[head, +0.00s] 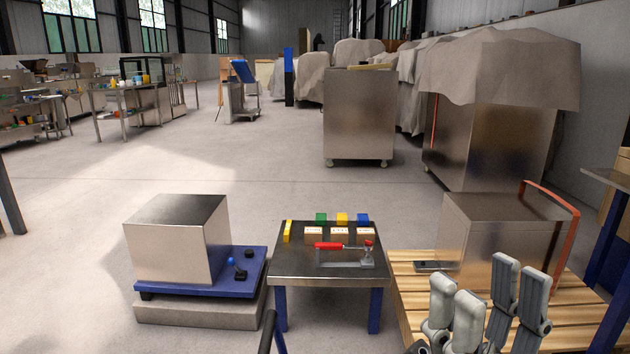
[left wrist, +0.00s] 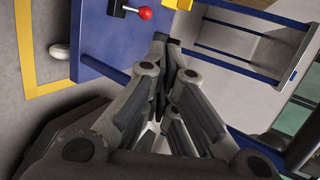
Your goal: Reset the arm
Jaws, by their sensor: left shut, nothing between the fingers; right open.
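My right gripper (head: 485,290) is at the lower right of the head view, pointing up, its grey fingers apart and empty. It appears in front of a wooden pallet. My left gripper (left wrist: 165,62) fills the middle of the left wrist view, its fingers together with nothing between them. The left gripper is not clearly seen in the head view. Beyond its fingertips is a blue surface (left wrist: 100,30) with a red ball knob (left wrist: 145,13).
A metal table (head: 290,262) holds coloured blocks and a red-handled tool (head: 330,246). A steel machine (head: 175,240) on a blue base stands left. A steel box (head: 500,230) with an orange-red frame sits on the pallet (head: 415,290). Open floor (head: 200,170) lies behind.

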